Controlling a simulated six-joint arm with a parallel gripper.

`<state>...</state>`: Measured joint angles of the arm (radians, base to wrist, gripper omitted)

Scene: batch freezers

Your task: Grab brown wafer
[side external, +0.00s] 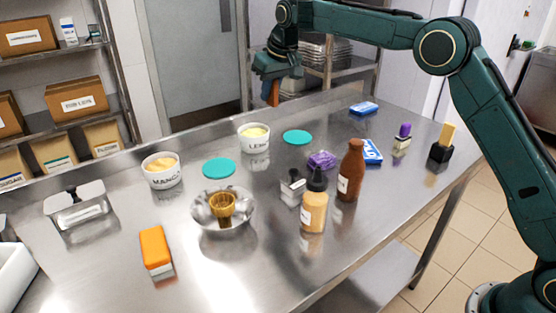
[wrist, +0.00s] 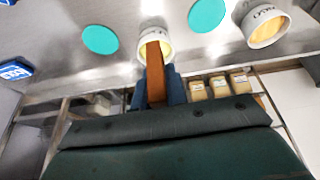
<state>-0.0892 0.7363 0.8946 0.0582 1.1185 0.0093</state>
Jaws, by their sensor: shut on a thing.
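My gripper (side external: 271,76) is raised above the far side of the steel table. It is shut on the brown wafer (side external: 273,94), a flat brown piece that hangs down from the fingers, clear of the table. In the wrist view the brown wafer (wrist: 155,72) stands between the two blue-green fingers of my gripper (wrist: 157,90). Its far end overlaps the lemon tub (wrist: 143,47) in that view. The wafer's upper part is hidden by the fingers.
On the table (side external: 300,268) stand a lemon tub (side external: 254,138), a mango tub (side external: 162,171), two teal lids (side external: 219,168), a steel bowl (side external: 240,220) with a wafer cup, an orange block (side external: 155,245), a yellow bottle (side external: 313,212) and a brown bottle (side external: 351,170). Boxes fill the left shelves.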

